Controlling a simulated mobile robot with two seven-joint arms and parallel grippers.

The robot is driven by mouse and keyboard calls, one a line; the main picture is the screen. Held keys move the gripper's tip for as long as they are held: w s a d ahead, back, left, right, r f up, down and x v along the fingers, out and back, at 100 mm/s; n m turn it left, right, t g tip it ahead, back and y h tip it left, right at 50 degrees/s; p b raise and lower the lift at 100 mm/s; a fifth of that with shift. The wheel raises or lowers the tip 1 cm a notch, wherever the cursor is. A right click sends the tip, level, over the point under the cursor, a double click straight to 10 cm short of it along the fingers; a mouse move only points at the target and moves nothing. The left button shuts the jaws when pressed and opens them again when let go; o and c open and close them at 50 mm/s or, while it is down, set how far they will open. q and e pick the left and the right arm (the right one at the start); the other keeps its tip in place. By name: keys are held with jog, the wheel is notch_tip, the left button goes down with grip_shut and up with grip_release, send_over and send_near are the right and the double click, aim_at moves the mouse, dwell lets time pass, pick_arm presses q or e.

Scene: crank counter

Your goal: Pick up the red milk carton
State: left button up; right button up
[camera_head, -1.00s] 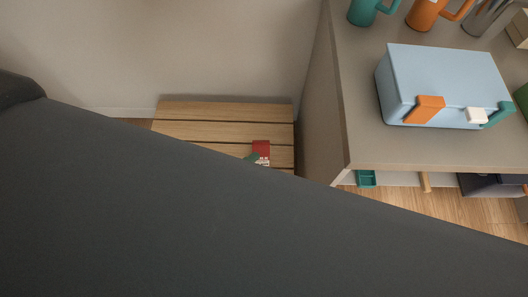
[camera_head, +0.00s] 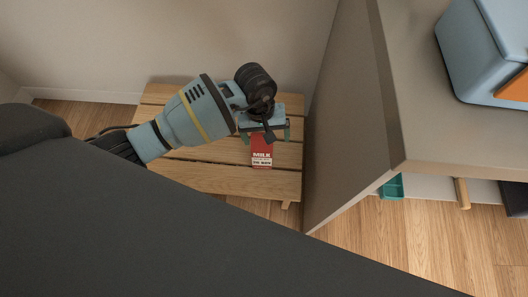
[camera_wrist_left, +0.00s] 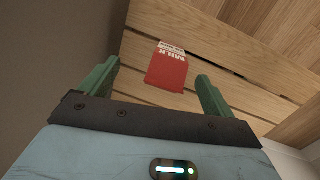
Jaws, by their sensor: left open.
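The red milk carton (camera_head: 261,152) with a white label stands or lies on a low slatted wooden bench; its posture is hard to tell from above. It also shows in the left wrist view (camera_wrist_left: 167,70), ahead of and between the fingers. My left gripper (camera_head: 267,133) is over the bench at the carton's upper end in the head view. In the left wrist view its two green fingers (camera_wrist_left: 156,85) are spread apart, with nothing clearly held between them. The gripper hides part of the carton in the head view. My right gripper is not in view.
The slatted wooden bench (camera_head: 222,180) stands against the wall. A grey counter (camera_head: 440,135) with a tall side panel rises close on the bench's right. A light blue box (camera_head: 470,60) sits on the counter. A teal tray (camera_head: 392,187) is below it.

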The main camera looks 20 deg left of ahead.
aim_at(262, 138)
pick_arm(q)
jog(key=w+a+y, duration=0.1)
jog(key=w+a, duration=0.1)
jog(key=shift+w+a+r+m+y, duration=0.1)
jog(key=shift+a+r+m+y, duration=0.05)
jog(key=shift+a+m+y, duration=0.2)
jog(key=shift+a, duration=0.1)
jog(key=shift+f+b, duration=0.55)
jog(key=shift+f, duration=0.5)
jog(key=shift+d+f, duration=0.2)
jog(key=shift+f, duration=0.25)
jog(key=f, duration=0.1)
jog(key=f+b, duration=0.1)
jog(key=f, duration=0.1)
jog(key=shift+w+d+f+b, duration=0.15)
jog(key=shift+d+f+b, duration=0.1)
jog(key=shift+f+b, duration=0.1)
jog(key=shift+f, duration=0.5)
jog(key=shift+c, duration=1.4)
jog(key=c, duration=1)
grip_shut()
jog(key=shift+w+r, duration=0.15)
jog(key=shift+r, duration=0.05)
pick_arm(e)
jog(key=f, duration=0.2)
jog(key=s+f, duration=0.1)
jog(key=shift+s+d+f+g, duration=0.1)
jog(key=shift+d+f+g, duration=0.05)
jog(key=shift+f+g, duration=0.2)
